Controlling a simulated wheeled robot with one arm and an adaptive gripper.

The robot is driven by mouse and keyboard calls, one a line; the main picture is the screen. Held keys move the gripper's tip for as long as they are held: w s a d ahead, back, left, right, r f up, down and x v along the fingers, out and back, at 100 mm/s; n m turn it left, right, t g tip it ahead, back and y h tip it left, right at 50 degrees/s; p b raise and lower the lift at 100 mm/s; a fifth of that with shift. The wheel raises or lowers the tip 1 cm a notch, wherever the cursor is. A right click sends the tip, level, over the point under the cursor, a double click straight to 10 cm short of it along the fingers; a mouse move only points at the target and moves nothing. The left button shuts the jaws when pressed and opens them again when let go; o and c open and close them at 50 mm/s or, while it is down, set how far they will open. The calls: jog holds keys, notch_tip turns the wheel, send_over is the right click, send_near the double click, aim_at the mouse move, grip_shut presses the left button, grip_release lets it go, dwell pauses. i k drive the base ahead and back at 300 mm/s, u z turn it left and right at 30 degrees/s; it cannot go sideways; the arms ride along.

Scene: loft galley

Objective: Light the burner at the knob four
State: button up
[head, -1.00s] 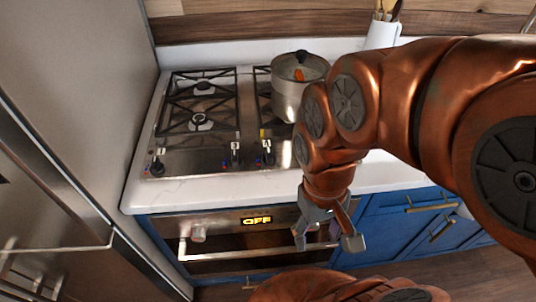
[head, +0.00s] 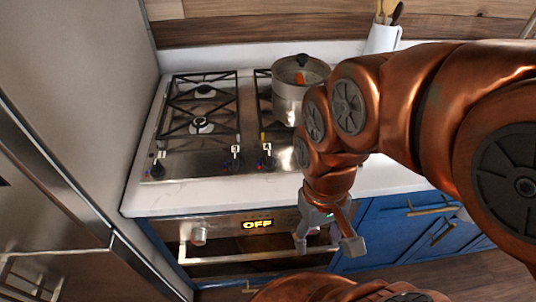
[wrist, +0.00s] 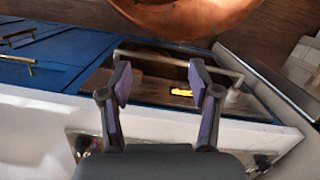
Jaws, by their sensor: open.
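The gas cooktop (head: 185,158) has a row of dark knobs along its front edge. Visible are a left knob (head: 157,169), a middle knob (head: 232,162) and a right knob (head: 265,160), each beside a small white label whose number I cannot read clearly. My arm hides the cooktop's right front. The burners I see show no flame. My gripper (head: 328,243) is open and empty, pointing down before the oven front, below counter level and right of the visible knobs. In the wrist view its fingers (wrist: 160,82) are apart, with a knob (wrist: 85,146) at lower left.
A lidded pot (head: 292,102) stands on the cooktop's right side. Below, the oven has a bar handle (head: 235,256), a knob (head: 198,234) and a display (head: 257,224) reading OFF. A tall steel appliance (head: 70,120) borders the left. A utensil jug (head: 381,39) stands behind.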

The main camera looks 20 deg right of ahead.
aim_at(269, 162)
jog(key=z, duration=2.1)
jog(key=k, duration=1.15)
jog(key=u, duration=1.8)
jog(key=i, duration=0.5)
jog(key=u, duration=0.05)
